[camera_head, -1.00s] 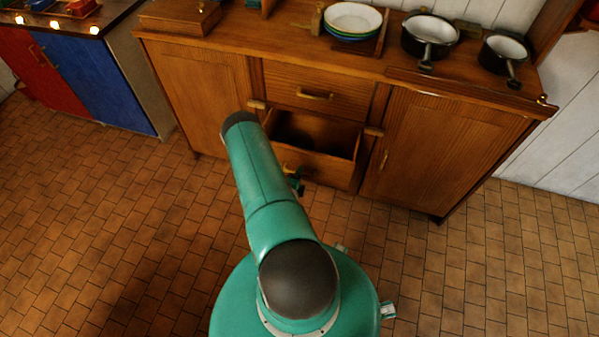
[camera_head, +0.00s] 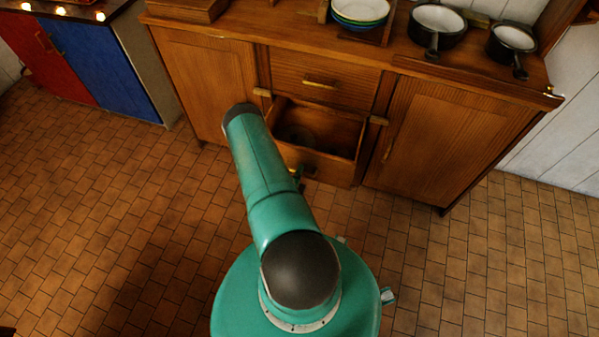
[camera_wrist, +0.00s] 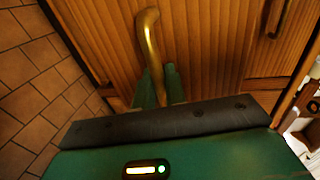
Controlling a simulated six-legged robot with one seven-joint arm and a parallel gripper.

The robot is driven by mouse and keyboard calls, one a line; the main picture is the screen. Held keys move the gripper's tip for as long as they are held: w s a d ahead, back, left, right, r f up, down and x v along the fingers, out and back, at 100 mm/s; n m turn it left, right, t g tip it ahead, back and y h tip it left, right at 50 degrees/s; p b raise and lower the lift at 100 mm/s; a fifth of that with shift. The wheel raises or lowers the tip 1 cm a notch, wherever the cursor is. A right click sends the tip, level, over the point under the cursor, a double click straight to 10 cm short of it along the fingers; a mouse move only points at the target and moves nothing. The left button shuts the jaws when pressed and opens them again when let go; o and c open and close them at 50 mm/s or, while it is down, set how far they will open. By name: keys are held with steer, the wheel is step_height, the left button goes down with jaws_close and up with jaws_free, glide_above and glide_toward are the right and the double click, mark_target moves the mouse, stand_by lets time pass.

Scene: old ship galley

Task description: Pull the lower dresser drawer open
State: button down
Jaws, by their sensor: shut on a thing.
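The lower dresser drawer (camera_head: 331,168) is pulled part way out, and its inside shows from above in the head view. A dark round thing lies inside it. In the wrist view, the drawer's brass handle (camera_wrist: 150,38) runs down between the green fingers of my gripper (camera_wrist: 159,82). The gripper is shut on this handle, near its lower end in the picture. In the head view, my arm hides the left part of the drawer front and most of the gripper.
The upper drawer (camera_head: 320,84) is shut. Bowls (camera_head: 360,10) and pans (camera_head: 437,24) stand on the dresser top. A red and blue cabinet (camera_head: 92,65) stands at the left. The tiled floor (camera_head: 450,265) around me is clear.

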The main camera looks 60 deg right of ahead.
steer(key=c, duration=1.6)
jaws_free()
steer(key=shift+o, duration=0.2)
steer(key=shift+a, duration=0.1)
steer(key=v, duration=1.3)
steer(key=shift+a, duration=0.3)
steer(key=shift+r, duration=0.15)
